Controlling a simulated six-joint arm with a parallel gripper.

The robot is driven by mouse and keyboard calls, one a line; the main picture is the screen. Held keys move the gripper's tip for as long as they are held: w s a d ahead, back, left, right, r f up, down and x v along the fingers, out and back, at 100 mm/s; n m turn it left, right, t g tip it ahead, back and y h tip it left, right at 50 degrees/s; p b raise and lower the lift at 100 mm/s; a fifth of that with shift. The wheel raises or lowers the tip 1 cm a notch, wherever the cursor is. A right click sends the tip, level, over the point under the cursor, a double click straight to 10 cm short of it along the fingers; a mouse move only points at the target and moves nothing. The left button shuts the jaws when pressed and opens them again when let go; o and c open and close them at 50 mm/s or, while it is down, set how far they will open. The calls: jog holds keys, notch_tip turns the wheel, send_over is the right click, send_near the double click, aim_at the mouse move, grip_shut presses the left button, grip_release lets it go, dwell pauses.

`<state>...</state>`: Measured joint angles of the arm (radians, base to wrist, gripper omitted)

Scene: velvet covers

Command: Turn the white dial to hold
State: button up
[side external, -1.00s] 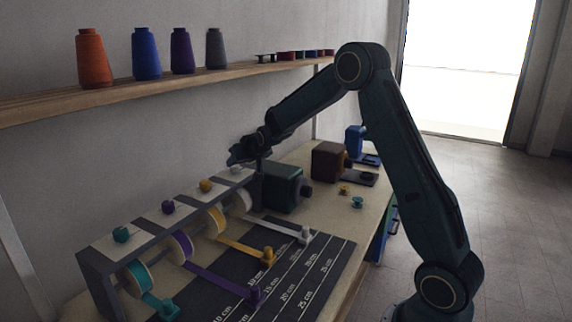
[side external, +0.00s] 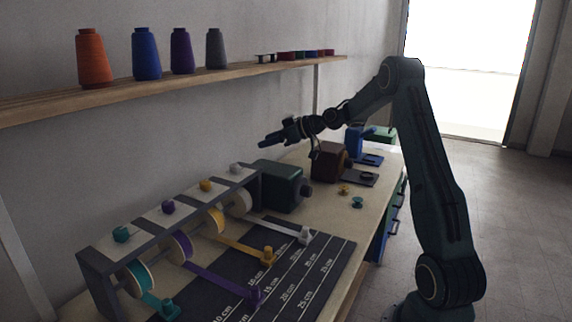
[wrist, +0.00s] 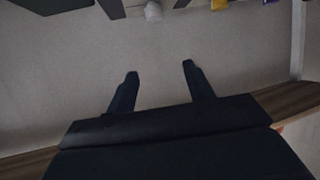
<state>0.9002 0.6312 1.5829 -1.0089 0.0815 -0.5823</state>
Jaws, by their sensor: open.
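The white dial (side external: 235,169) sits on top of the far end of the dark-framed ribbon rack (side external: 88,262), above the white spool (side external: 243,203). Its setting is too small to read. In the wrist view a small white knob, which looks like this dial (wrist: 153,11), shows at the top edge, beyond the fingertips. My gripper (side external: 267,143) is open and empty. It is up and to the right of the white dial in the side view, apart from it, fingers pointing left. In the wrist view the gripper (wrist: 159,68) has bare wall between its fingers.
Yellow (side external: 205,185), purple (side external: 168,207) and teal (side external: 120,234) dials line the rack. A dark green box (side external: 281,187) stands beside its far end, a brown box (side external: 328,160) beyond. A shelf (side external: 60,104) with thread cones runs along the wall.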

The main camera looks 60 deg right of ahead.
send_near(237, 165)
jog(key=s, duration=0.2)
jog(key=shift+s+d+r, duration=0.2)
jog(key=shift+d+r, duration=0.25)
jog(key=shift+r, duration=0.05)
jog(key=shift+x, duration=6.9)
jog(key=shift+a, duration=0.1)
jog(key=shift+c, duration=0.2)
jog(key=c, duration=0.9)
